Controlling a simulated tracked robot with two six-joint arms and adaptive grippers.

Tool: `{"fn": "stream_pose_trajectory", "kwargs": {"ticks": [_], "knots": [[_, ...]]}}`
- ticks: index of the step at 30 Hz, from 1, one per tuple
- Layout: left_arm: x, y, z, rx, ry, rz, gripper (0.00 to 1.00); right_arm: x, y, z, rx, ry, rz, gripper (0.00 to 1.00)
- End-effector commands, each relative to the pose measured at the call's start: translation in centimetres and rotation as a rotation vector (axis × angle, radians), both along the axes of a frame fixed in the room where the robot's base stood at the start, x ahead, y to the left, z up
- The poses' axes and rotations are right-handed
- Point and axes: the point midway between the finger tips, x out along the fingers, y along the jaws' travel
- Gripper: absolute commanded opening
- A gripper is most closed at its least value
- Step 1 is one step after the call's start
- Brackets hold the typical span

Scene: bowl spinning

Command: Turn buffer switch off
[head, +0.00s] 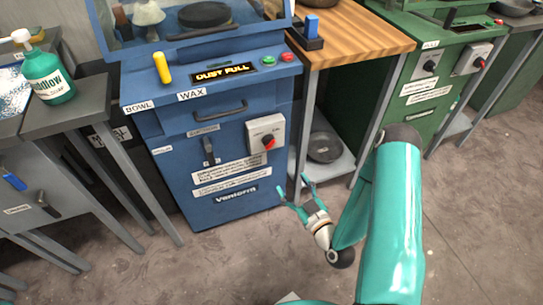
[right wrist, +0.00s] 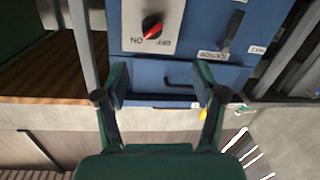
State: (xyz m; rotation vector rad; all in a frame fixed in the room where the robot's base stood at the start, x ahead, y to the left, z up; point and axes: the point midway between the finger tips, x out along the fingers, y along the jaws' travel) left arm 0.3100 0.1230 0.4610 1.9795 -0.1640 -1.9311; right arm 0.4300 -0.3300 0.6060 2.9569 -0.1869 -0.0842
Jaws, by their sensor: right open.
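A light grey switch box (head: 262,132) with a red-tipped rotary knob (head: 268,142) sits on the front of a blue machine (head: 215,125). In the right wrist view, which is upside down, the red and black knob (right wrist: 152,27) shows between ON and OFF lettering. I cannot tell for sure which word the knob points at. My right gripper (head: 296,186) is open and empty, in front of and below the switch box, apart from it. Its two fingers also show in the right wrist view (right wrist: 161,78). My left gripper is not in view.
A black lever (head: 208,150) stands left of the switch box. A green machine (head: 430,75) with its own grey switch box (head: 473,58) is at the right. A wooden-topped table (head: 350,35) stands between the machines. The floor in front is clear.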

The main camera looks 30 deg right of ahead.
Motion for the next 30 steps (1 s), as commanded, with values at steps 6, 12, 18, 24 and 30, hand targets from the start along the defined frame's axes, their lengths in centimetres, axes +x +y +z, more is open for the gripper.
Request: {"fn": "stream_pose_trajectory", "kwargs": {"ticks": [6, 12, 18, 24, 30], "knots": [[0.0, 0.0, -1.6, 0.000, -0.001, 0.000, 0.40, 0.3, -1.0, 0.2, -0.029, -0.047, -0.027, 0.69], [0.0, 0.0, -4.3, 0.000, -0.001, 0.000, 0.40, 2.2, -1.2, -0.1, -0.030, -0.049, -0.025, 0.69], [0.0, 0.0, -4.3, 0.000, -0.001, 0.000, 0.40, 6.2, -1.8, 0.6, -0.026, -0.048, -0.026, 0.69], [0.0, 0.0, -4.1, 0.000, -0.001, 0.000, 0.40, 10.6, -2.6, 0.6, -0.024, -0.046, -0.029, 0.69], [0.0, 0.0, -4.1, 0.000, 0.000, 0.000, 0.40, 14.0, -3.2, 0.5, -0.023, -0.045, -0.029, 0.69]]}}
